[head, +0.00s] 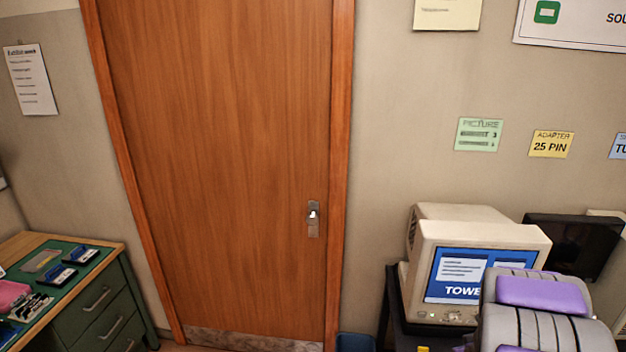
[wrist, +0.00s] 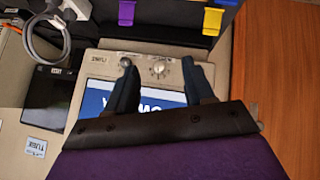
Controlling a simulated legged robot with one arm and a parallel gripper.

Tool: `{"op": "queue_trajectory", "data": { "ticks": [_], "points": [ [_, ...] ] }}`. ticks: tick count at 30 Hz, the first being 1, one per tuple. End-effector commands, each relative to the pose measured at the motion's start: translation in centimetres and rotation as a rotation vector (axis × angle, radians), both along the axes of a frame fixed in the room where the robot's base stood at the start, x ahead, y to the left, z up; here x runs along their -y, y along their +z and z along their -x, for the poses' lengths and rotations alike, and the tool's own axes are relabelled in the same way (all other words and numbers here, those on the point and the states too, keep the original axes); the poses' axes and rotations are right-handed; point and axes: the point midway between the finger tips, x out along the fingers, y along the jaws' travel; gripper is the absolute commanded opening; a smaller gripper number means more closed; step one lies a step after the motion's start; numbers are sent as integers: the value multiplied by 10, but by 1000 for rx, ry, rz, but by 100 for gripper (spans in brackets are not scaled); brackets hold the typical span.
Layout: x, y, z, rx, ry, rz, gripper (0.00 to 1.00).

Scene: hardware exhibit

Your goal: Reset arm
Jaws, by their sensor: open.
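My gripper (wrist: 160,85) shows in the wrist view with its two dark fingers spread apart and nothing between them. Behind the fingers is a beige CRT monitor (wrist: 115,65) with a blue and white screen, which looks turned over in this view. My arm, grey with purple pads, shows at the lower right of the head view, in front of the right side of the same monitor (head: 480,236). My gripper's fingers are not visible in the head view.
A closed wooden door (head: 215,150) with a metal handle (head: 313,215) fills the middle. A green desk (head: 85,315) with small items stands at left. A dark flat screen (head: 570,240) is behind my arm. A blue bin (head: 355,342) sits by the door frame.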

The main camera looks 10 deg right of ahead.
Motion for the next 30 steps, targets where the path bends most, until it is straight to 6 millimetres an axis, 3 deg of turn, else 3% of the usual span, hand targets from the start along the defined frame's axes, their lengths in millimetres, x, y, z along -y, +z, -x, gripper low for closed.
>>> {"op": "queue_trajectory", "data": {
  "ticks": [1, 5, 13, 20, 24, 30],
  "points": [
    [-10, 16, 1, -25, -9, 9, 53],
    [-38, 42, 19, -126, -50, 0, 53],
    [-118, 93, 76, -316, -107, -74, 53],
    [-200, 126, 148, -496, -98, -184, 53],
    [-248, 144, 200, -612, -60, -249, 53],
    [-292, 162, 264, -750, 4, -312, 53]
  ]
}}
